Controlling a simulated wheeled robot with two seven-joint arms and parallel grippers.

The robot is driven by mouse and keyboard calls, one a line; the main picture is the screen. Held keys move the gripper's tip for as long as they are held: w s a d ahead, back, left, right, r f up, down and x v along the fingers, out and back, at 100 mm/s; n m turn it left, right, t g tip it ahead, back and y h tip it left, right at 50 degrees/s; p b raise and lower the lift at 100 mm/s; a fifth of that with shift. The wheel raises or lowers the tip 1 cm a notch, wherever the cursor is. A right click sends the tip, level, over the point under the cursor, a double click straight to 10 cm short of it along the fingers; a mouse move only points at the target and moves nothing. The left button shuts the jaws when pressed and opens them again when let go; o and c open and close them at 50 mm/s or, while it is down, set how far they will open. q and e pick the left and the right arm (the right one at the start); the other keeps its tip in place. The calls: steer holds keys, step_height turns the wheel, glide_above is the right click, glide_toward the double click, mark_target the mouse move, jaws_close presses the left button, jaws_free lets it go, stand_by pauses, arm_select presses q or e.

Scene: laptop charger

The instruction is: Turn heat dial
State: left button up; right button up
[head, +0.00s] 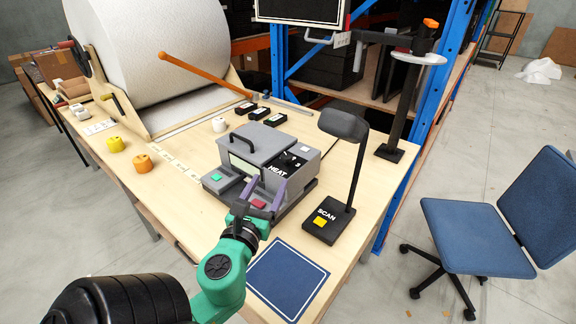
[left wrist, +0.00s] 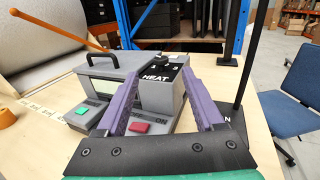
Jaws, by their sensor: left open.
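The grey heat machine (head: 240,150) stands on the wooden table, with a black handle on top, a green button and a red button in front. Its black heat panel (head: 288,162), marked HEAT, carries the dial, which is small and dark beside a number. In the left wrist view the heat panel (left wrist: 160,72) shows behind the fingers, the dial partly hard to make out. My left gripper (head: 264,196) is open and empty, its purple fingers at the machine's front right near the red button (left wrist: 140,127). In the left wrist view its fingers (left wrist: 165,95) frame the panel. My right gripper is not seen.
A black scan lamp (head: 330,215) stands just right of the machine. A blue mat (head: 287,280) lies at the table's front edge. A large white roll (head: 160,60) and an orange rod (head: 205,75) are behind left. Small black boxes (head: 260,113) lie behind the machine.

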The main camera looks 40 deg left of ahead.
arm_select(q)
step_height(320, 180, down, 2)
steer(key=p, duration=0.2)
glide_toward(285, 160)
steer(key=w, duration=0.1)
steer(key=w+a, duration=0.1)
steer(key=w+r, duration=0.1)
steer(key=shift+a, duration=0.25)
steer(key=x, duration=0.2)
steer(key=p+x, duration=0.1)
steer(key=x, duration=0.2)
steer(key=f+x, duration=0.1)
steer(key=x, duration=0.2)
steer(key=shift+w+p, duration=0.15)
steer(key=shift+p, duration=0.15)
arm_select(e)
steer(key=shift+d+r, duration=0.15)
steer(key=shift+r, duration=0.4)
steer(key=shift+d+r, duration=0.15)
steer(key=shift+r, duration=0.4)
arm_select(q)
jaws_close()
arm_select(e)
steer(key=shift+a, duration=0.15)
